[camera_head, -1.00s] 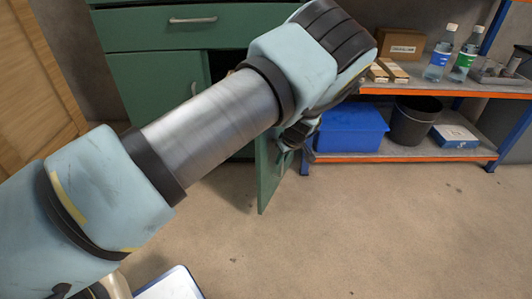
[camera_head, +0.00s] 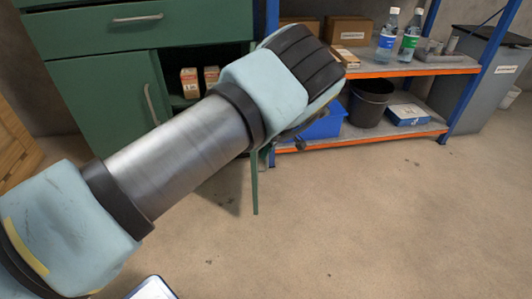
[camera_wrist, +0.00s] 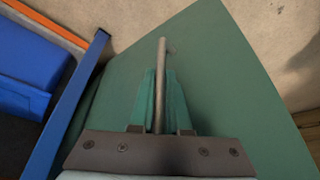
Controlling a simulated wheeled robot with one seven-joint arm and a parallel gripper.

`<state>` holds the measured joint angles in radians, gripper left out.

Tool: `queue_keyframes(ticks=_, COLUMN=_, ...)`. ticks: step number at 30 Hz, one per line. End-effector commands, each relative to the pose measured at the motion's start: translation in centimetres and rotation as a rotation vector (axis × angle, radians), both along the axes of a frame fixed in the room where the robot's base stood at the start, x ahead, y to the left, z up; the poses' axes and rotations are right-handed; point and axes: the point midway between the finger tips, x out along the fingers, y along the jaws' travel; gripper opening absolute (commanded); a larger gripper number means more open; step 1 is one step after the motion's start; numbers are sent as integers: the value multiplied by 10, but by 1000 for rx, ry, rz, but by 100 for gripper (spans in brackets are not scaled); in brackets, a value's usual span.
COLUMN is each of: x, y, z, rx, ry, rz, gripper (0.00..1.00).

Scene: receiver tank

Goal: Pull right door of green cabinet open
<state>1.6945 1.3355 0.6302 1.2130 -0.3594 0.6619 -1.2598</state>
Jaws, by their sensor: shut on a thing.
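The green cabinet (camera_head: 95,95) stands at the upper left of the head view. Its right door (camera_head: 255,190) is swung well open and shows almost edge-on below my arm. In the wrist view the green face of the door (camera_wrist: 220,75) fills the middle and right. My gripper (camera_wrist: 160,85) is shut on the door's grey bar handle (camera_wrist: 162,55), with a teal finger on each side of it. In the head view my arm hides the gripper, the handle and most of the door.
Cartons (camera_head: 190,82) show inside the open cabinet. The left door (camera_head: 105,105) is closed. A blue-and-orange shelf unit (camera_head: 365,140) stands right beside the open door, with a blue bin (camera_head: 325,125) and a black bucket (camera_head: 369,103). The floor in front is clear.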

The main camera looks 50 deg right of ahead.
Motion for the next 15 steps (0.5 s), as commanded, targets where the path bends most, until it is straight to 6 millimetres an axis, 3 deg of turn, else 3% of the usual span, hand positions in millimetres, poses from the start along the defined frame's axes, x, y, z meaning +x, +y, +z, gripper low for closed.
queue_keyframes(ticks=1, x=0, y=0, z=-1, rx=0, ry=0, rz=-1, gripper=0)
queue_keyframes(ticks=2, x=0, y=0, z=-1, rx=0, ry=0, rz=-1, gripper=17)
queue_keyframes(ticks=5, x=1, y=0, z=-1, rx=0, ry=0, rz=-1, gripper=27)
queue_keyframes(ticks=15, x=-2, y=0, z=7, rx=-1, ry=0, rz=0, gripper=27)
